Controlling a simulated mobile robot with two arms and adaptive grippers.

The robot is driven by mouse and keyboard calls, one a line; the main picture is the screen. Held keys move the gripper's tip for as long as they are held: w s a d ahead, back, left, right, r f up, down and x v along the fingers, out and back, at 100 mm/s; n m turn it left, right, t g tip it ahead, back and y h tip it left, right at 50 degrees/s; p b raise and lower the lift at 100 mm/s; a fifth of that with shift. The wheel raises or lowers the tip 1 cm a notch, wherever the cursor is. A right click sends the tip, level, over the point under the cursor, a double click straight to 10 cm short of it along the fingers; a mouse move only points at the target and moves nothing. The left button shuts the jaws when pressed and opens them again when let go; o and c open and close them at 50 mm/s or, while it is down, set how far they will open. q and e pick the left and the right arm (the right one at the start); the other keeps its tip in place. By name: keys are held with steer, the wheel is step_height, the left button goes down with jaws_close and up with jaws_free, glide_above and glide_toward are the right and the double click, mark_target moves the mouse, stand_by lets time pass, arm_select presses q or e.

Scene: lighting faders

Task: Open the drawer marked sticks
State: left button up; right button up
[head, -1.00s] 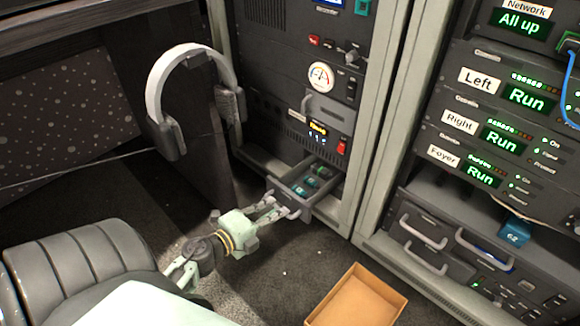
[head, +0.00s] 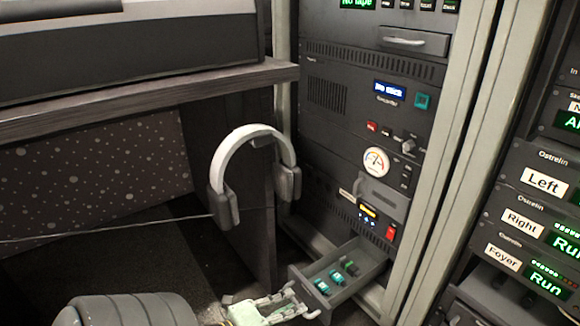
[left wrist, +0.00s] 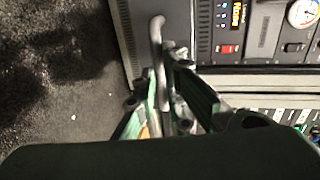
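A small grey drawer (head: 345,288) stands pulled out at the bottom of the left rack. Several small teal and dark sticks (head: 322,286) lie inside it. I cannot read a marking on its front. My left gripper (head: 292,303) is at the drawer's front, low in the head view. In the left wrist view the bar handle (left wrist: 157,32) runs between the gripper's two fingers (left wrist: 164,82), which look closed on it. The drawer's inside does not show there. My right gripper is in neither view.
Headphones (head: 250,145) hang on the desk's side panel (head: 235,240), left of the drawer. A closed drawer with a grey handle (head: 416,41) is higher in the rack. A second rack with Left, Right and Foyer units (head: 530,222) stands to the right.

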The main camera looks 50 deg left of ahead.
arm_select(q)
steer(key=o, duration=0.4)
steer(key=shift+s, duration=0.1)
steer(key=v, duration=1.2)
